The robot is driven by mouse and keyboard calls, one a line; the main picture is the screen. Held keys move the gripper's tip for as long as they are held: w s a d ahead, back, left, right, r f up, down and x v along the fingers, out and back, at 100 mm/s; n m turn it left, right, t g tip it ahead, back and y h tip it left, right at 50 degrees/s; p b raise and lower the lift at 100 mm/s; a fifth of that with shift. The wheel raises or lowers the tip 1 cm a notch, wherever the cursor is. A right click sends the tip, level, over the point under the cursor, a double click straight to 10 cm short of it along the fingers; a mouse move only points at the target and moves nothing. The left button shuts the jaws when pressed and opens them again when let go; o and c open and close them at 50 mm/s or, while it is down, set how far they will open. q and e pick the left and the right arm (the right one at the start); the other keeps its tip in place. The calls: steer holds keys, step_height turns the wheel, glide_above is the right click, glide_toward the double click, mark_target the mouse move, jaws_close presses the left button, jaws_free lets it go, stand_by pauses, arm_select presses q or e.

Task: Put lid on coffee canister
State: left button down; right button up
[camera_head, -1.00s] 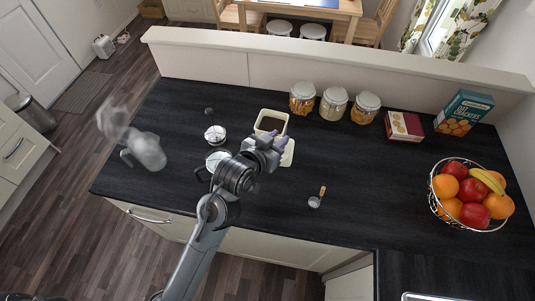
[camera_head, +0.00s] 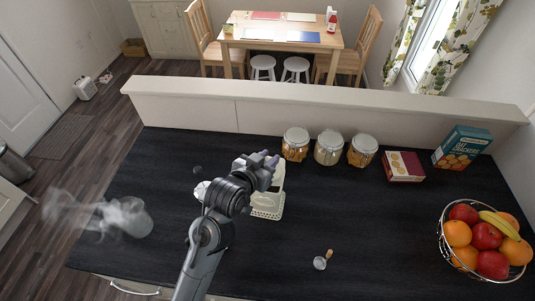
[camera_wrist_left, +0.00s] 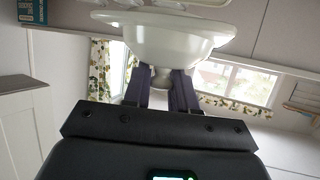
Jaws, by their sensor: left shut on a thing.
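My left gripper (camera_head: 264,162) reaches over the counter from the bottom of the head view. In the left wrist view its fingers are shut on the knob of the white, dish-shaped lid (camera_wrist_left: 165,40), which spans the top of that view. In the head view, a pale cream shape (camera_head: 279,178) shows just right of the gripper; I cannot tell how much of it is lid and how much is coffee canister. A cream piece with a slotted edge (camera_head: 268,213) lies on the counter below it. The canister's opening is hidden. My right gripper is not in view.
Three lidded jars (camera_head: 329,147) stand along the low wall. A red box (camera_head: 404,166), a cracker box (camera_head: 461,148) and a wire fruit bowl (camera_head: 487,240) are at the right. A scoop (camera_head: 321,262) lies in front. A steaming vessel (camera_head: 126,216) is at the left. The counter's middle right is clear.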

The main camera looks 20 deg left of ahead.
arm_select(q)
steer(key=shift+f, duration=1.4)
steer(key=shift+f+b, duration=0.3)
steer(key=shift+f, duration=0.35)
stand_by(0.5)
steer(key=c, duration=1.2)
jaws_free()
